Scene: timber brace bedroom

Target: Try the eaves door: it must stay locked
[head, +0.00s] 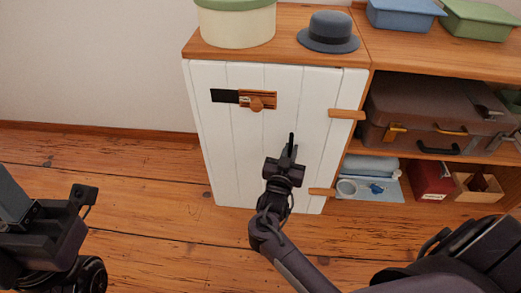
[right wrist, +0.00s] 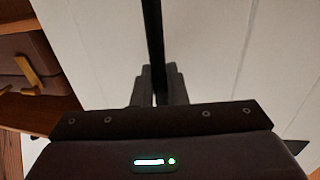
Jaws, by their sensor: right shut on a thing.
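The eaves door (head: 240,150) is a white planked door on the front of a low wooden cabinet, and it looks closed. Near its upper left is a latch (head: 258,100) of orange-brown wood, with a black plate (head: 225,96) beside it. My right gripper (head: 288,157) is in front of the door, right of centre, shut on a thin upright black bar (head: 291,139), which looks like the door's pull. The bar (right wrist: 153,40) also rises from between the fingers in the right wrist view. My left arm shows at the lower left; its fingertips are not clear.
Wooden hinge straps (head: 346,114) are on the door's right edge. A round cream box (head: 236,25) and a grey hat (head: 329,33) stand on top. Open shelves at right hold a brown suitcase (head: 425,105) and a red box (head: 430,178). The plank floor (head: 150,190) at left is clear.

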